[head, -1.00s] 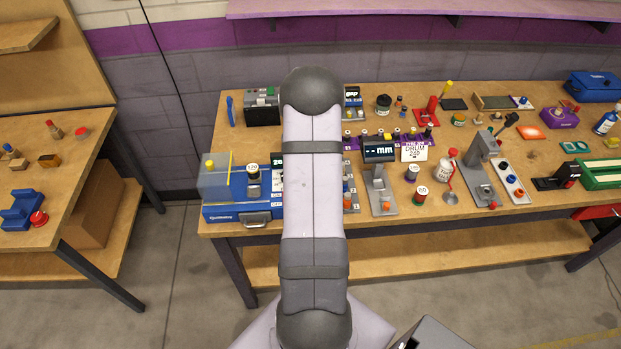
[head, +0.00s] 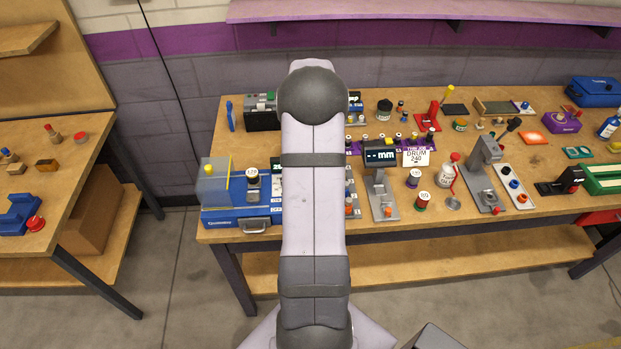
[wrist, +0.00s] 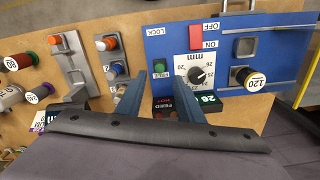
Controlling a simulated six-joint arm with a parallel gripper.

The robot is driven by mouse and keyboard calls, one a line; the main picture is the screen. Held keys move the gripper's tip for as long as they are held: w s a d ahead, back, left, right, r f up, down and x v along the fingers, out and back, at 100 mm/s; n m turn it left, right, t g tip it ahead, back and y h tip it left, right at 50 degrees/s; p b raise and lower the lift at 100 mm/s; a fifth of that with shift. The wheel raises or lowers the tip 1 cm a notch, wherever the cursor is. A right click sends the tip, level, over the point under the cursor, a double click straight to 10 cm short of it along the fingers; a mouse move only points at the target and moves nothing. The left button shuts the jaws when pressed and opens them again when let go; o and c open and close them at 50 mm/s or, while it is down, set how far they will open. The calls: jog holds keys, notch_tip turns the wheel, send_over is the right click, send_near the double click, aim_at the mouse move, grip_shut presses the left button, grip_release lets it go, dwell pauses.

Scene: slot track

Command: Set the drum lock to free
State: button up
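The blue panel (wrist: 220,28) shows upside down in the wrist view, with a LOCK label (wrist: 155,32) near its upper left. A green knob (wrist: 159,66) sits lower on that side, beside a small label that appears to read FREE. My gripper (wrist: 149,76) is open, its two dark blue fingers apart, with the tips just below the green knob. I cannot tell whether a finger touches it. In the head view my arm hides the gripper and that part of the blue unit (head: 222,218).
A mm display (head: 380,154) stands right of my arm.

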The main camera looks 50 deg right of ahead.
jog(key=shift+r+b, duration=0.3)
jog(key=shift+r, duration=1.15)
jog(key=shift+n+g+y, duration=0.3)
jog(key=shift+n, duration=0.5)
jog(key=s+a+f, duration=0.1)
jog(key=f, duration=0.1)
jog(key=s+a+f, duration=0.1)
jog(key=a, duration=0.1)
jog(key=s+a+f, duration=0.1)
jog(key=f, duration=0.1)
jog(key=shift+s+a+f, duration=0.15)
jog(key=shift+s+f, duration=0.15)
jog(key=shift+s, duration=0.1)
jog(key=s+a+r+n+g, duration=0.1)
jog(key=s+a+n, duration=0.25)
jog(key=a, duration=0.85)
jog(key=s+a+r+n, duration=0.15)
jog(key=s+a, duration=0.35)
jog(key=a, duration=0.6)
jog(key=w+a+r+n+t, duration=0.25)
jog(key=a+n, duration=0.25)
jog(key=a, duration=0.3)
notch_tip(320, 180, down, 16)
jog(key=b, duration=1.7)
jog(key=shift+w+f+g, duration=0.25)
jog(key=shift+w+g, duration=0.2)
jog(key=shift+a, duration=0.1)
